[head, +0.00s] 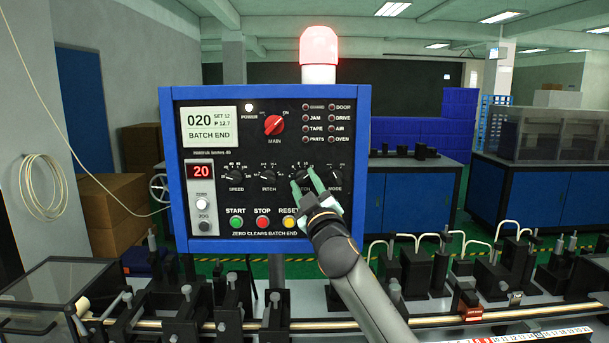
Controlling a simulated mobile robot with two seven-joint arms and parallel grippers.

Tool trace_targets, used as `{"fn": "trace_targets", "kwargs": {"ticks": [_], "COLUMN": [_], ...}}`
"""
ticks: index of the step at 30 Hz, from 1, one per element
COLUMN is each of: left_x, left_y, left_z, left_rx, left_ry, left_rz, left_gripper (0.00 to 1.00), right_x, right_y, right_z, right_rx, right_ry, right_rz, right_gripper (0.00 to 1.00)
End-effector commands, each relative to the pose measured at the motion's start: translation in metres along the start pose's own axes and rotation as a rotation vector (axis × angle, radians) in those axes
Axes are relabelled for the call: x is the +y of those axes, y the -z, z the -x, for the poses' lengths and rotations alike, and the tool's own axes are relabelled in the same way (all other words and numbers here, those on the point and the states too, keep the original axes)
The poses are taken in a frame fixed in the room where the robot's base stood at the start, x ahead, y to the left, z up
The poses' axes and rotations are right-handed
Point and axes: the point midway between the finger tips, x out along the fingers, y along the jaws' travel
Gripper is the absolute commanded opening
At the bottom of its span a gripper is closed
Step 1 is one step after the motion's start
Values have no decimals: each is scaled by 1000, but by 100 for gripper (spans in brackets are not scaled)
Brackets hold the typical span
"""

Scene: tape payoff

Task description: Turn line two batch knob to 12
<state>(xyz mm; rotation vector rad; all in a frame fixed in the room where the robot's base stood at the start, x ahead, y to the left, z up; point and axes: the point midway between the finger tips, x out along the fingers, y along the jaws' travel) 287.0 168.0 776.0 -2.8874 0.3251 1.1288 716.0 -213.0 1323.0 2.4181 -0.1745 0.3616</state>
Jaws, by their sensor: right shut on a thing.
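The batch knob (302,174) is the third in the row of black knobs on the control panel (262,150), between the pitch and mode knobs. My right gripper (304,182) reaches up from the lower right, and its pale green fingers are shut on this knob. The fingers cover much of the knob and its label, so its exact pointer setting is hard to read. The red counter display (201,172) shows 20. My left gripper is not in view.
The pitch knob (268,176) and mode knob (335,176) sit close on either side. Start, stop and reset buttons (289,222) lie just below. A red lamp (319,46) glows above the panel. Black machine fixtures and a long rod fill the bench in front.

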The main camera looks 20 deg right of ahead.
Motion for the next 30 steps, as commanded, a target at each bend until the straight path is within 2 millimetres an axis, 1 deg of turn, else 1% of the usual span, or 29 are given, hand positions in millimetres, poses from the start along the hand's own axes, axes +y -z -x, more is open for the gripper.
{"fn": "trace_targets", "kwargs": {"ticks": [3, 9, 23, 24, 30], "left_x": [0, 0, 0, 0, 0], "left_y": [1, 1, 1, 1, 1], "left_z": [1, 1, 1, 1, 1], "left_rx": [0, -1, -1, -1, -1], "left_ry": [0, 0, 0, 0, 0], "left_rz": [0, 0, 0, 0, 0], "left_gripper": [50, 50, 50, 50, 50], "right_x": [1, 1, 1, 1, 1], "right_y": [-1, 0, -1, -1, -1], "right_z": [0, 0, 0, 0, 0], "right_rx": [-1, -1, -2, -2, -1], "right_ry": [21, 44, 50, 50, 50], "right_rz": [55, 108, 122, 122, 121], "right_gripper": [0, 0, 0, 46, 68]}}
